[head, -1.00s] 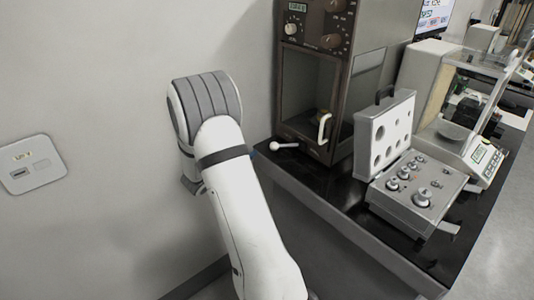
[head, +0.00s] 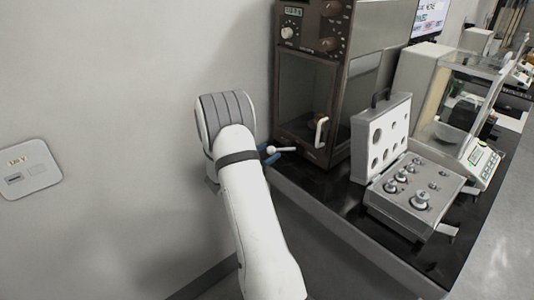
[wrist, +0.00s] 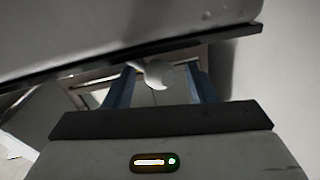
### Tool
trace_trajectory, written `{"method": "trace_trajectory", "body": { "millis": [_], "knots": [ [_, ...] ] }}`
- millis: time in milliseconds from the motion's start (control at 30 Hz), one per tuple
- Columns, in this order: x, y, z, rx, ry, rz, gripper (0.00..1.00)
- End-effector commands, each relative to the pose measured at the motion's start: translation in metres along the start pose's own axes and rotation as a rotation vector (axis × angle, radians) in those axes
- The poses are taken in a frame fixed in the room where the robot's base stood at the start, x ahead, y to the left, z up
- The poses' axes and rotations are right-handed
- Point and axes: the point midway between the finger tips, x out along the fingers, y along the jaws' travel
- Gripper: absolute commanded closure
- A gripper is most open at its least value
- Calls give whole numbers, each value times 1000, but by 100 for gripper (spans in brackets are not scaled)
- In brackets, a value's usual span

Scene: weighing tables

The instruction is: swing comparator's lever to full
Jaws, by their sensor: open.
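The comparator (head: 312,85) is a tall dark brown cabinet with a glass front, at the top middle of the head view. Its lever (head: 284,149) sticks out low at its left front corner and has a white ball knob (head: 271,149). My gripper (head: 269,154) is at the knob, its blue fingers partly hidden behind my arm. In the wrist view the knob (wrist: 158,73) shows between the two blue fingers of my gripper (wrist: 160,80), with gaps on both sides. The jaws are open and not closed on the knob.
A grey weight case (head: 400,215) with its lid raised stands on the black table (head: 320,195), right of the comparator. A glass-sided balance (head: 455,130) is farther right. A plain wall (head: 120,100) with a socket plate (head: 28,170) is on the left.

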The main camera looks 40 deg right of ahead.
Motion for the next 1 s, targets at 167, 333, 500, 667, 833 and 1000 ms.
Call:
{"method": "trace_trajectory", "body": {
  "millis": [167,333,500,667,833,1000],
  "knots": [
    [0,0,0,0,0,-1,53],
    [-1,0,0,0,-1,-1,67],
    [-1,0,0,0,-1,-1,81],
    [-1,-1,0,0,-1,-1,94],
    [-1,-1,0,0,-1,-2,100],
    [-1,0,0,0,-1,-3,100]
  ]
}}
